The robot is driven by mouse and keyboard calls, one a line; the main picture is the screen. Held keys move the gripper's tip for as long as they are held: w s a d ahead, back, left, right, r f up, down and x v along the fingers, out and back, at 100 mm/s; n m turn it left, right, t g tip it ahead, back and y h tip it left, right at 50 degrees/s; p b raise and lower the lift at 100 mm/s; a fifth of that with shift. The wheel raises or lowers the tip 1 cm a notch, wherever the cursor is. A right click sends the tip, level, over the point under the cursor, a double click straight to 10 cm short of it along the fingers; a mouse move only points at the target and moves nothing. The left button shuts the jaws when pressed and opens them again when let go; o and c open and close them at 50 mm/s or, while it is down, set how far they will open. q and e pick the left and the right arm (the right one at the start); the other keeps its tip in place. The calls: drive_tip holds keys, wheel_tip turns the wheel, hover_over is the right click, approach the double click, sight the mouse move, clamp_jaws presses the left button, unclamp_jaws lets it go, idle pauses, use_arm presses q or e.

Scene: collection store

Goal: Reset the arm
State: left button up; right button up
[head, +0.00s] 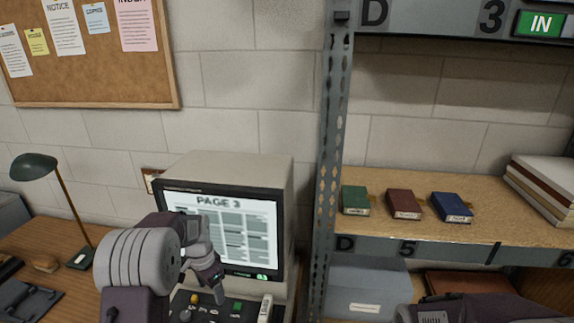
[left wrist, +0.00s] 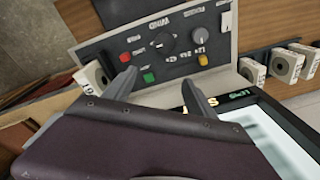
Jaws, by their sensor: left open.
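My left gripper (head: 217,290) is in front of the microfilm reader (head: 270,175), at the lower part of its lit screen, which reads "PAGE 3". In the left wrist view the two fingers of the left gripper (left wrist: 158,88) are spread apart with nothing between them. They point toward a control panel (left wrist: 130,50) with a dark knob and red, green and yellow buttons. I cannot tell whether a fingertip touches the panel. Part of my right arm shows at the bottom right of the head view; its gripper is out of sight.
A desk lamp (head: 34,166) stands at the left. A steel post (head: 330,160) and shelf (head: 500,235) rise at the right, with green (head: 356,199), red (head: 403,203) and blue (head: 451,207) boxes. A grey box (head: 368,285) sits below. Small white film boxes (left wrist: 288,66) lie near the panel.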

use_arm(q)
drive_tip(key=s+d+r, duration=0.5)
drive_tip(key=s+d, duration=0.1)
drive_tip(key=s, duration=0.1)
drive_tip(key=s+d+f+n, duration=0.1)
drive_tip(key=s+f+n, duration=0.1)
drive_tip(key=s, duration=0.4)
drive_tip(key=s+d+f+n, duration=0.1)
drive_tip(key=s+f+n, duration=0.1)
drive_tip(key=s+n, duration=0.3)
drive_tip(key=shift+s+d, duration=0.2)
drive_tip(key=shift+s, duration=0.95)
drive_tip(key=shift+s, duration=0.15)
